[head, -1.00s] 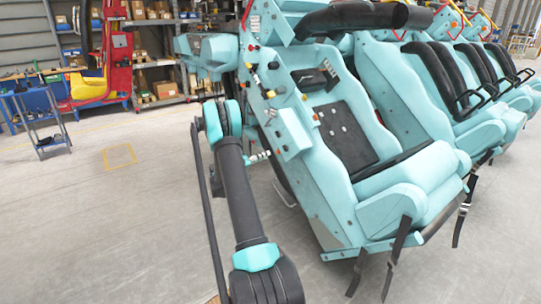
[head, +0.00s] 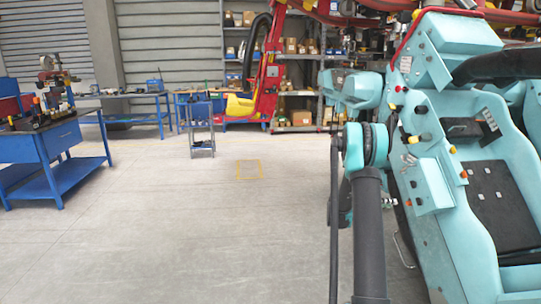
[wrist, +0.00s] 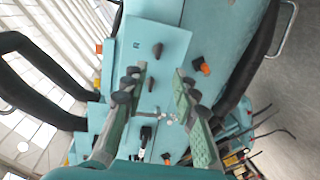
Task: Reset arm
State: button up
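My gripper (wrist: 158,84) is open in the wrist view, with its two green-and-black fingers apart and nothing visible between them. Behind the fingers is a teal panel (wrist: 172,45) with dark knobs and orange parts. I cannot tell whether the fingertips touch it. My gripper cannot be made out clearly there.
A blue workbench (head: 48,142) with tools stands at the left. A small blue cart (head: 201,125), a red-and-yellow machine (head: 266,75) and shelves with boxes (head: 300,118) are at the back. The grey floor (head: 170,230) at centre left is clear, with a yellow marked square (head: 249,170).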

jog(key=s+a+f+n+t+y, duration=0.1)
jog(key=s+a+n+y, duration=0.2)
jog(key=s+a+y, duration=0.5)
jog(key=s+a+f+n+t+y, duration=0.1)
jog(key=s+a+n+y, duration=0.2)
jog(key=s+a, duration=2.4)
jog(key=s+y, duration=0.2)
jog(key=y, duration=0.2)
jog(key=shift+f+n+y, duration=0.15)
jog(key=shift+n+y, duration=0.15)
jog(key=shift+y, duration=0.1)
jog(key=shift+s, duration=0.1)
